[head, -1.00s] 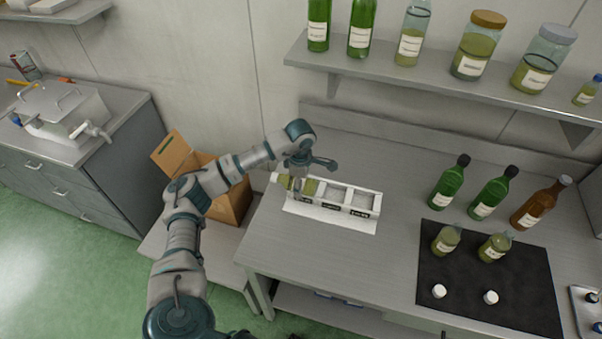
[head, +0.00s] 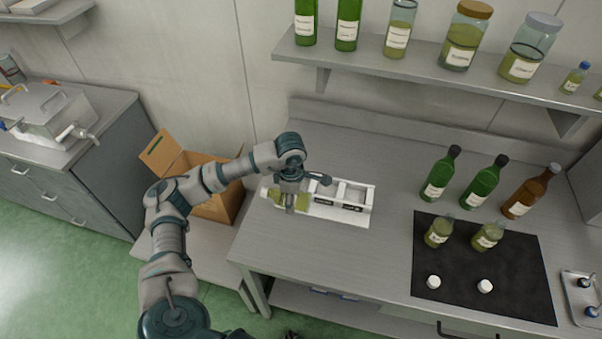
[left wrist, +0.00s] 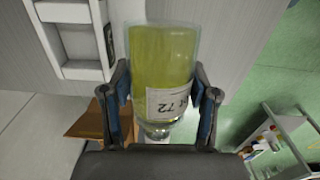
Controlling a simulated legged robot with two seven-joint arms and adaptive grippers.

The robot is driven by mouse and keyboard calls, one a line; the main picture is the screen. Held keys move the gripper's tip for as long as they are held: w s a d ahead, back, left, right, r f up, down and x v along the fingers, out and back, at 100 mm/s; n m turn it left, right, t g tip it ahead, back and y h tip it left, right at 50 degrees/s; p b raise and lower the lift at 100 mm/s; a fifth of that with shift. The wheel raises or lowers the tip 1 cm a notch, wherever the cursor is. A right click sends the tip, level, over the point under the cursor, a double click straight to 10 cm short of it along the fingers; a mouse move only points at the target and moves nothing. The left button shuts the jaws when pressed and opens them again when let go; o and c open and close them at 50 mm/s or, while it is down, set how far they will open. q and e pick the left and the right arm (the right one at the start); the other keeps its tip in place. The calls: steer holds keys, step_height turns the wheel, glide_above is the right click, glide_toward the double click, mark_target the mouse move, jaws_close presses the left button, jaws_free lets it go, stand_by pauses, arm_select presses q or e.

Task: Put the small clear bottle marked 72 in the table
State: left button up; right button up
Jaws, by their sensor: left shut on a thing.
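My left gripper (head: 290,207) is shut on a small clear bottle (left wrist: 165,62) of yellow-green liquid, whose white label reads 72, upside down in the left wrist view. The two fingers (left wrist: 163,115) grip it near its narrow end. In the head view the bottle (head: 303,202) is partly hidden behind the fingers, at the left part of a white compartment rack (head: 369,207) on the grey table (head: 390,245). The rack also shows in the left wrist view (left wrist: 85,72). I cannot tell whether the bottle touches it. My right gripper is not in view.
Two green bottles (head: 436,178) and a brown bottle (head: 526,194) stand at the right. Two small filled bottles (head: 438,233) and two white caps (head: 433,282) are on a black mat (head: 475,302). A shelf (head: 400,68) with bottles and jars hangs above. A cardboard box (head: 215,207) stands left of the table.

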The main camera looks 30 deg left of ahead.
arm_select(q)
steer(key=w+a, duration=0.2)
steer(key=w, duration=0.1)
steer(key=w+a, duration=0.2)
steer(key=w, duration=0.2)
steer(key=w+a+f+p, duration=0.1)
steer(key=w+a, duration=0.1)
steer(key=w, duration=0.1)
steer(key=shift+w, duration=0.3)
steer(key=shift+w+a, duration=0.3)
steer(key=shift+w, duration=0.15)
steer(key=shift+w+a+f, duration=0.1)
steer(key=shift+w+a, duration=0.2)
steer(key=shift+w, duration=0.2)
step_height(320, 180, down, 3)
steer(key=shift+w+f+p, duration=0.1)
steer(key=shift+p, duration=0.3)
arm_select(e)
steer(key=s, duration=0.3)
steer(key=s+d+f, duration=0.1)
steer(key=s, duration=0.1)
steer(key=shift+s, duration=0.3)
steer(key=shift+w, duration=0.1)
arm_select(q)
steer(key=o, duration=1.1)
steer(key=shift+f, duration=0.2)
steer(key=shift+c, duration=0.2)
steer(key=o, duration=0.4)
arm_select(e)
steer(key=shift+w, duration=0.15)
